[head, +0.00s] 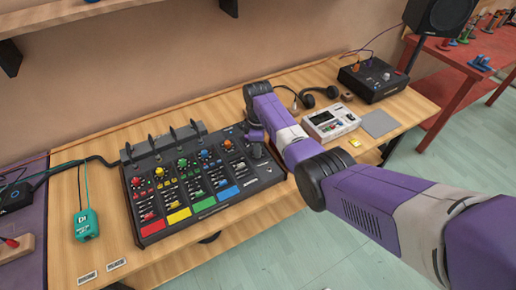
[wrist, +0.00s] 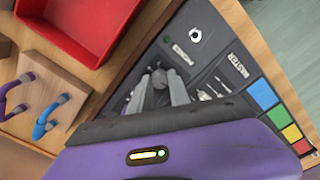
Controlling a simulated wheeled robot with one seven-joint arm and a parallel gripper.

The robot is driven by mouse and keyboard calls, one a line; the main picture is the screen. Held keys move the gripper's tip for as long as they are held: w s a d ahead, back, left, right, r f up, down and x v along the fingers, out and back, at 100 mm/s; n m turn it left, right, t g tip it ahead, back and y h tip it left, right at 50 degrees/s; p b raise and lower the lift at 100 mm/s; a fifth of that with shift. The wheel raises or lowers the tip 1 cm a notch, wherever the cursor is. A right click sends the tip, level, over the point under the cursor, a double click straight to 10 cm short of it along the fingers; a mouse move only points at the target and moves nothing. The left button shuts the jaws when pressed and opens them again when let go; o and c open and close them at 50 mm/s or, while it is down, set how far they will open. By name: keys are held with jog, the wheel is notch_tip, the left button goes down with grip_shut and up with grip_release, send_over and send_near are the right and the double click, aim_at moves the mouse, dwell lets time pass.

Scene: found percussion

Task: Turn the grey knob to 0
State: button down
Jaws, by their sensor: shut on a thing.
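The black mixer (head: 150,222) stands on the wooden table, with coloured knobs, sliders and coloured pads. In the head view my gripper (head: 256,136) is over the mixer's far right corner, and my arm hides part of that corner. In the wrist view my gripper (wrist: 159,84) points down at the panel, with its two pale fingers on either side of the grey knob (wrist: 158,77). It is shut on that knob. The knob is mostly covered by the fingers, and I cannot read its pointer or scale.
Headphones (head: 308,98), a white device (head: 331,123) and a black box (head: 371,78) are right of the mixer. A teal device (head: 86,224) lies left. The wrist view shows a red tray (wrist: 104,42) and a wooden block (wrist: 58,82) with purple and blue hooks close to the mixer.

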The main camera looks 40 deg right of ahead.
jog(key=n, duration=0.3)
jog(key=shift+n, duration=2.1)
jog(key=c, duration=1.2)
grip_release()
jog(key=shift+c, duration=0.2)
jog(key=shift+r, duration=0.1)
notch_tip(320, 180, up, 8)
jog(key=shift+f+b, duration=0.15)
jog(key=shift+b, duration=0.4)
